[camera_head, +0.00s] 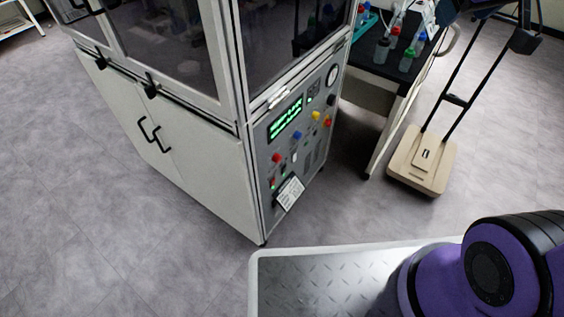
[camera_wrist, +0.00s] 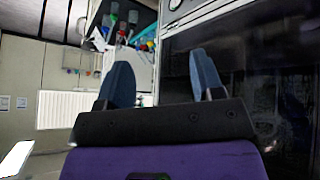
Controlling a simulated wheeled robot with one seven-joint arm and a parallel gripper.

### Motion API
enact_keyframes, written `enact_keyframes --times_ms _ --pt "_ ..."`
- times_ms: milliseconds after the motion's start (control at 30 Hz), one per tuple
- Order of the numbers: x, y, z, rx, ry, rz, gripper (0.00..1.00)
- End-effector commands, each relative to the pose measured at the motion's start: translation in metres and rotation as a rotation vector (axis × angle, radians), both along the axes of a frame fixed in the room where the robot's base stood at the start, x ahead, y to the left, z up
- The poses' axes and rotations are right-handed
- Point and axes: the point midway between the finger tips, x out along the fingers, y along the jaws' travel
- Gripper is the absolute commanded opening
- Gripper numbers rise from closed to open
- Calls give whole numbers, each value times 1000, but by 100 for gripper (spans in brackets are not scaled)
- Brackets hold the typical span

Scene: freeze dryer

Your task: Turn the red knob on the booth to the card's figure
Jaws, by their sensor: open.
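The booth (camera_head: 200,155) is a tall white cabinet with dark glass above and a grey control panel (camera_head: 303,130) on its right side. A red knob (camera_head: 277,158) sits on the panel's left part, below a green-lit display (camera_head: 285,118). A white card (camera_head: 290,192) with dark print is on the panel's lower part; its figure is too small to read. My gripper (camera_wrist: 165,80) shows in the wrist view with two blue fingers apart and nothing between them. It faces the booth's dark glass (camera_wrist: 240,70) and the bench side, away from the red knob, which is not seen there.
Blue (camera_head: 296,135), yellow (camera_head: 316,115) and other coloured controls crowd the panel, with a gauge (camera_head: 332,76) above. A bench with bottles (camera_head: 405,60) stands right of the booth. A beige wheeled platform (camera_head: 422,160) is beyond.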

Motion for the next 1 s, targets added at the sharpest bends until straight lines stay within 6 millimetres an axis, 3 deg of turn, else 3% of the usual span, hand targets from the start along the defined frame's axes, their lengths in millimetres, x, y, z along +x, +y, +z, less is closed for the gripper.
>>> enact_keyframes --times_ms 200,500,800,1000 --pt "73 7 -28 -71 -61 117 61" --pt "161 26 -82 -136 -156 298 61" --pt "229 55 -157 -158 -257 489 61" --pt "259 78 -216 -145 -328 613 61"
